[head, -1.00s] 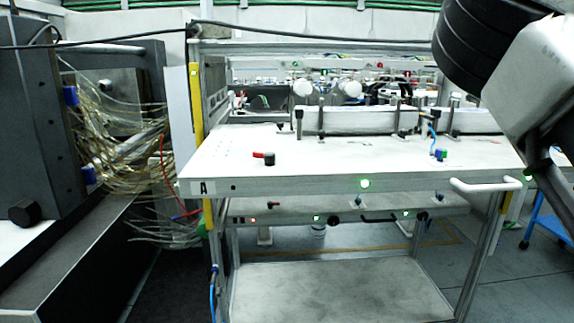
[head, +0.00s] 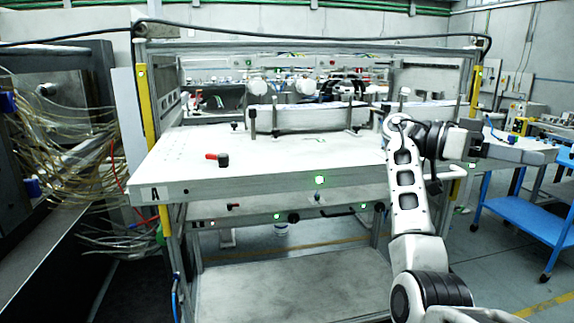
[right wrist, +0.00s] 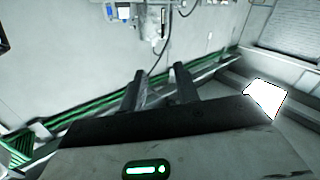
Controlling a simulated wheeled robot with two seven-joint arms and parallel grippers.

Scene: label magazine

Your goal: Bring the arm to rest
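My right arm rises from the bottom right of the head view, bent at the elbow. A long pale magazine (head: 305,118) lies across the back of the bench, away from the gripper. My left gripper is not in view.
A red-handled black knob (head: 222,159) sits on the bench top. A blue cart (head: 525,218) stands at the right, beyond my arm. Dark machinery with loose tubes (head: 65,150) stands at the left. Green pipes (right wrist: 85,112) run along the wall.

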